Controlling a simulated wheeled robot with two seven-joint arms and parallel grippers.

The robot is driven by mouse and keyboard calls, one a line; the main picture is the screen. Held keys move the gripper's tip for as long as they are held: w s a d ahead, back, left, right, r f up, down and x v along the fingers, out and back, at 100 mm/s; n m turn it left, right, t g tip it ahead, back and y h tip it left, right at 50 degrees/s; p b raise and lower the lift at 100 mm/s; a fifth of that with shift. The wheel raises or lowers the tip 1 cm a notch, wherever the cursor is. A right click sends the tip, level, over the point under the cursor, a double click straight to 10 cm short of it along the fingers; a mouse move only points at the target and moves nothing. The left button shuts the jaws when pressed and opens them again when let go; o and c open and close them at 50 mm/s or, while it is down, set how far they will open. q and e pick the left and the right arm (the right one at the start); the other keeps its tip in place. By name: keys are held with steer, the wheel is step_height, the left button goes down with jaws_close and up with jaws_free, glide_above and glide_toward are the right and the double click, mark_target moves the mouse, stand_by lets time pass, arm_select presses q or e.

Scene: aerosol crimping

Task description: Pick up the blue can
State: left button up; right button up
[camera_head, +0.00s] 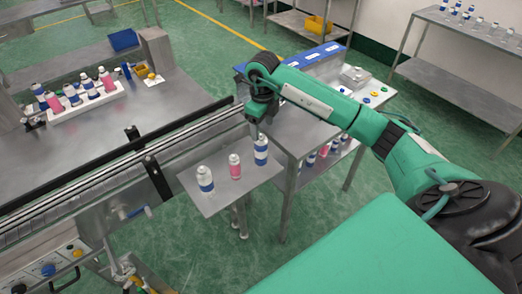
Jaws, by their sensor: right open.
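Three small bottle-like cans stand upright on a small grey metal shelf (218,200) beside the conveyor. A white can with a blue band (206,182) is at the left. A pink can with a white top (235,170) is in the middle. A second white-and-blue can (261,156) is at the right. My right gripper (256,133) points down, open, just above and slightly left of the top of the right blue can. I cannot tell whether its fingers touch that can. My left gripper is out of view.
The conveyor rail (110,165) runs just left of the shelf. A metal table (300,130) stands close at the right, with more cans on its lower shelf. A white tray (75,107) of pink and blue cans is at the back left.

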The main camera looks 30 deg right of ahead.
mark_target(260, 134)
steer(key=shift+f, duration=0.8)
steer(key=shift+a+f+p, duration=0.15)
steer(key=shift+f+p, duration=0.25)
steer(key=shift+p, duration=0.2)
step_height(260, 134, down, 4)
steer(key=shift+w+a+r+p, duration=0.1)
steer(key=shift+w+a+p, duration=0.05)
steer(key=shift+p, duration=1)
steer(key=shift+f, duration=0.4)
steer(key=c, duration=1.3)
